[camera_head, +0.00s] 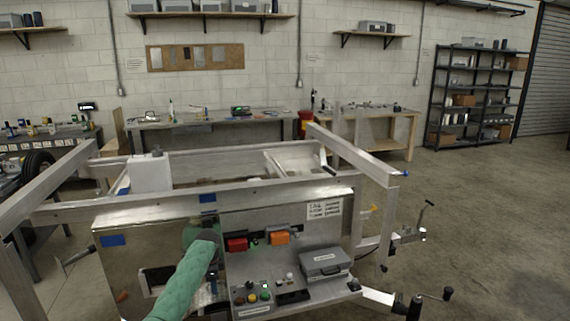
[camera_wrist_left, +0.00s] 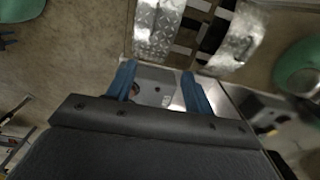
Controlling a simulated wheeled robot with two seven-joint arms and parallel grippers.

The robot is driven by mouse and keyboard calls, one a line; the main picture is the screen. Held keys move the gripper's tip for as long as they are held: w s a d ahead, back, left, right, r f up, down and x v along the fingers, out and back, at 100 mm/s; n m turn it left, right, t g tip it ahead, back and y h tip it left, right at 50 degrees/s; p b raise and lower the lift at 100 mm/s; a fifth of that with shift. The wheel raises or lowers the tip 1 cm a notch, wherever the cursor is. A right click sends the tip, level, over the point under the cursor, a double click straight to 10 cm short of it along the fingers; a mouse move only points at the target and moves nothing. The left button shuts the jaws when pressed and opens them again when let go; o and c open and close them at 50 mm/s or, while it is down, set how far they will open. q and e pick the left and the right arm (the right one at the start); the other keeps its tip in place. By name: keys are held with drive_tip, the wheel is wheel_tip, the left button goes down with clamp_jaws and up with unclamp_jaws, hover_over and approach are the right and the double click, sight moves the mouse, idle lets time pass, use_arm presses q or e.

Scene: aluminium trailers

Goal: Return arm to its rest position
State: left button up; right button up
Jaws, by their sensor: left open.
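My left arm (camera_head: 187,275), with a green sleeve, comes in from the bottom of the head view and reaches up in front of the trailer's metal panel. My left gripper (camera_wrist_left: 160,88) shows in the left wrist view with its two blue fingers spread apart. No held object shows between the fingers; a grey metal surface lies beyond them. In the head view the fingertips cannot be made out clearly. My right arm and gripper are not in view.
The aluminium trailer frame (camera_head: 275,191) stands close in front. Workbenches (camera_head: 215,118) line the back wall. The floor (camera_head: 480,220) at the right is clear.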

use_arm(q)
drive_tip(key=s+d+f+n+b, duration=0.1)
drive_tip(key=s+d+f+n, duration=0.15)
drive_tip(key=s+f, duration=1.25)
drive_tip(key=s+d+f+n+b, duration=0.1)
drive_tip(key=s+d+f+n, duration=0.15)
drive_tip(key=s+f, duration=1.25)
drive_tip(key=s+f+n, duration=0.2)
drive_tip(key=s+f, duration=0.5)
drive_tip(key=s, duration=0.5)
drive_tip(key=s+d+f+n+t+b, duration=0.1)
drive_tip(key=s+f+n, duration=0.1)
drive_tip(key=s+f, duration=0.5)
drive_tip(key=s+d+f+n, duration=0.1)
drive_tip(key=s+f+n, duration=0.2)
drive_tip(key=s, duration=1.6)
wheel_tip(320, 180, down, 4)
drive_tip(key=shift+d+r+t, duration=0.1)
drive_tip(key=shift+d+t, duration=0.15)
drive_tip(key=shift+t, duration=0.15)
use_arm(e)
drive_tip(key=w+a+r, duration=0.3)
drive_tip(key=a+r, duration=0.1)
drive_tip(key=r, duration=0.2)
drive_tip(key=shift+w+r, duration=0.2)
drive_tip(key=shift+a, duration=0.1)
